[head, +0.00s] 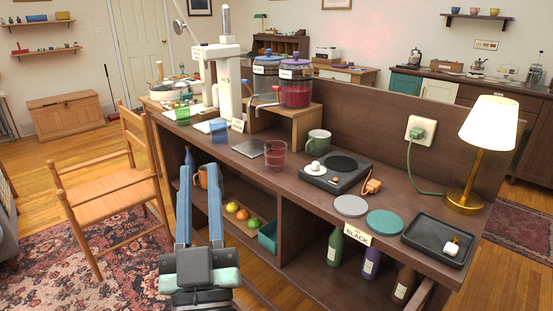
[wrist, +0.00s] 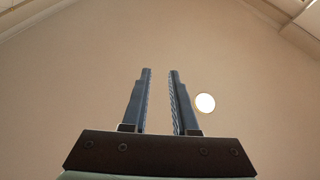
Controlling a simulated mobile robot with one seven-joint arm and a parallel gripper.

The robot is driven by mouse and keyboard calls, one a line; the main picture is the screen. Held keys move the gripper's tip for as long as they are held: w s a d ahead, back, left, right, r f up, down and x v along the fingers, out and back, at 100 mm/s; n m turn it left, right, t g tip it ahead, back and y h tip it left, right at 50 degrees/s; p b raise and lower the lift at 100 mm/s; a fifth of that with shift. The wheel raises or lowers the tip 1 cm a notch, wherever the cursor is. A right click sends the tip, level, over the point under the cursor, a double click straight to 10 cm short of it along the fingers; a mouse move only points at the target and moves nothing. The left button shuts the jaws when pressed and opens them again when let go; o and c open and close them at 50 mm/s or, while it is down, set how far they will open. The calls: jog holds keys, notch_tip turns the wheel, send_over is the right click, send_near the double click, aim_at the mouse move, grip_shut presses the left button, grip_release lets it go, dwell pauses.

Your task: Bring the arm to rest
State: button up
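My gripper (head: 201,165) is in the lower left of the head view, in front of the brown counter (head: 330,201). Its two blue fingers point up and stand apart with nothing between them. The wrist view also shows my gripper (wrist: 160,71) with a clear gap between the fingers. Beyond them there are only a plain wall, the ceiling and a round white light (wrist: 205,103). The gripper hides part of the counter's lower shelf and an orange mug (head: 202,179).
On the counter stand a red glass (head: 275,155), a green mug (head: 319,142), a hotplate (head: 337,172), a dark tray (head: 438,240) and a lamp (head: 490,125). Bottles (head: 371,263) stand below. A wooden chair (head: 115,190) is left of my gripper; some floor between is free.

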jog(key=s+d+r+m+t+h+p, duration=0.1)
jog(key=s+d+r+h, duration=0.2)
jog(key=r, duration=0.5)
jog(key=s+d+r+m+t+h, duration=0.1)
jog(key=s+d+r, duration=0.2)
jog(key=d+r, duration=0.4)
jog(key=s+d+r+m+t+h+p, duration=0.1)
jog(key=s+d+r+m+h, duration=0.15)
jog(key=r, duration=0.65)
notch_tip(320, 180, up, 20)
jog(key=p, duration=2)
jog(key=shift+s+n, duration=0.25)
jog(key=shift+n, duration=0.2)
jog(key=shift+r+y, duration=0.1)
jog(key=shift+y, duration=0.15)
